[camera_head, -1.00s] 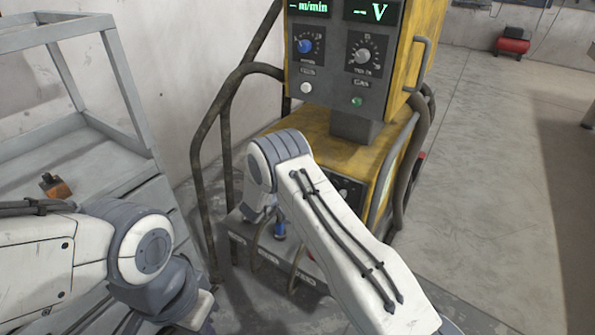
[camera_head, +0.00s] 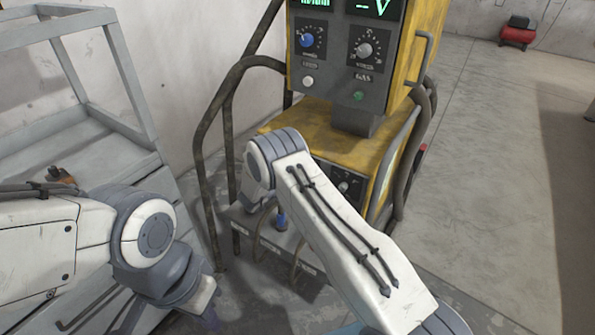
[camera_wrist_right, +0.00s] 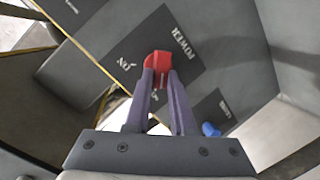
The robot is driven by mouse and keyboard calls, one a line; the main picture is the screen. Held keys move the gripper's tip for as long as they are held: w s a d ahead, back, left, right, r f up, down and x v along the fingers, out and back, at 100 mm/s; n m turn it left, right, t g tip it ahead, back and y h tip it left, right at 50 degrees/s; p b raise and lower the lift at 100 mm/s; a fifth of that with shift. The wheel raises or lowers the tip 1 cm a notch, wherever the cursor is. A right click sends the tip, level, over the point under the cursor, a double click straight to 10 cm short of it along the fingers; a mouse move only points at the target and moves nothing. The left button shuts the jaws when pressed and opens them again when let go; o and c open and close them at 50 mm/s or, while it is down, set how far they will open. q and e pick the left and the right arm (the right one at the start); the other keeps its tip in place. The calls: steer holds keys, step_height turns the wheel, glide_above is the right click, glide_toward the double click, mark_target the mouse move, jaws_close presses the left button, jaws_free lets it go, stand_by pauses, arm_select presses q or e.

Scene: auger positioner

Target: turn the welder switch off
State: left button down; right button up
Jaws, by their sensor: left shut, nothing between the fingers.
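The red welder switch (camera_wrist_right: 158,68) is on a dark panel marked POWER and ON in the right wrist view. Its lower part lies between the fingertips of my right gripper (camera_wrist_right: 160,80). The fingers are apart with the red switch between them; I cannot tell whether they press on it. A second label beside the switch is partly hidden by the fingers. In the head view my right arm covers the switch and the right gripper. My left gripper (camera_head: 211,318) is shut and empty at the lower edge, away from the welder (camera_head: 310,117).
Pipe rails (camera_head: 203,140) flank the welder. A grey rack (camera_head: 135,80) stands at the left. The floor (camera_head: 490,150) at the right is open, with a red machine (camera_head: 517,36) far back.

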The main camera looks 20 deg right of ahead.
steer(key=o, duration=0.4)
steer(key=shift+a, duration=0.1)
steer(key=p+v, duration=0.1)
steer(key=v, duration=0.9)
steer(key=shift+a, duration=0.15)
